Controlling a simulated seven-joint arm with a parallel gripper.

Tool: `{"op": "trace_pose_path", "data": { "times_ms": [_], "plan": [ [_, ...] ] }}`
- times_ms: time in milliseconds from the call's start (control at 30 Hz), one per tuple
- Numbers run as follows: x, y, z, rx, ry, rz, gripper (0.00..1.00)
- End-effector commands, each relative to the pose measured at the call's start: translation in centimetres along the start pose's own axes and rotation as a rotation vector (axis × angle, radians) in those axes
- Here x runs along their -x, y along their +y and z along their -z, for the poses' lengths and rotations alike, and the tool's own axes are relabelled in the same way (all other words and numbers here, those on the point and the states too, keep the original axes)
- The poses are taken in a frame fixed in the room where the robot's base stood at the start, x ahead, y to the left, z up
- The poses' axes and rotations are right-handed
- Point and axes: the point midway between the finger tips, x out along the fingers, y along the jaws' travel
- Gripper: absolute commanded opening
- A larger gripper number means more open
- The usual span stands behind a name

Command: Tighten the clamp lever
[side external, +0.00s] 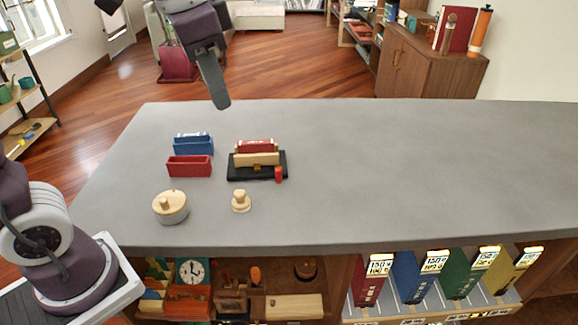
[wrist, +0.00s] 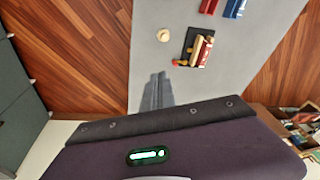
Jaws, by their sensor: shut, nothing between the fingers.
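The clamp (side external: 240,175) has a black base and a pale wooden jaw bar, with a red book-like block (side external: 256,145) standing behind the bar. A short red upright piece (side external: 278,175), which looks like the lever, stands at the base's front right corner. The clamp also shows in the wrist view (wrist: 188,46), with the red piece (wrist: 176,62) at its near left corner. My gripper (side external: 221,104) is shut and empty, raised above the table's far edge, apart from the clamp. Its closed fingers show in the wrist view (wrist: 158,80).
A red tray (side external: 189,167) and a blue one (side external: 193,146) sit left of the clamp. A round lidded wooden pot (side external: 171,208) and a small wooden knob (side external: 241,201) stand in front. The grey tabletop (side external: 420,170) is clear on the right.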

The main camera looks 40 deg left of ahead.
Motion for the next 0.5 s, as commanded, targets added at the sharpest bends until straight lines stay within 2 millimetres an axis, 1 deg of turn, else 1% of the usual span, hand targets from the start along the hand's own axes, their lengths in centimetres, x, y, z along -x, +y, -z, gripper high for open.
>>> {"op": "trace_pose_path", "data": {
  "times_ms": [33,67,100,133,167,200,267,300,333,400,500],
  "plan": [
    [-0.9,-0.5,2.5,-0.059,-0.045,-0.008,0.00],
    [-1.4,-0.8,3.9,-0.099,-0.071,-0.012,0.00],
    [-2.4,-1.2,5.8,-0.153,-0.105,-0.018,0.00],
    [-3.2,-1.4,7.2,-0.192,-0.131,-0.023,0.00],
    [-4.1,-1.5,8.4,-0.231,-0.157,-0.028,0.00],
    [-5.5,-1.6,10.0,-0.284,-0.193,-0.034,0.00],
    [-7.8,-1.6,12.0,-0.361,-0.244,-0.045,0.00],
    [-9.3,-1.4,13.1,-0.409,-0.275,-0.053,0.00],
    [-10.4,-1.3,13.8,-0.443,-0.297,-0.059,0.00],
    [-12.9,-0.9,15.0,-0.512,-0.341,-0.072,0.00],
    [-15.5,-0.4,15.9,-0.583,-0.386,-0.085,0.00]
  ]
}}
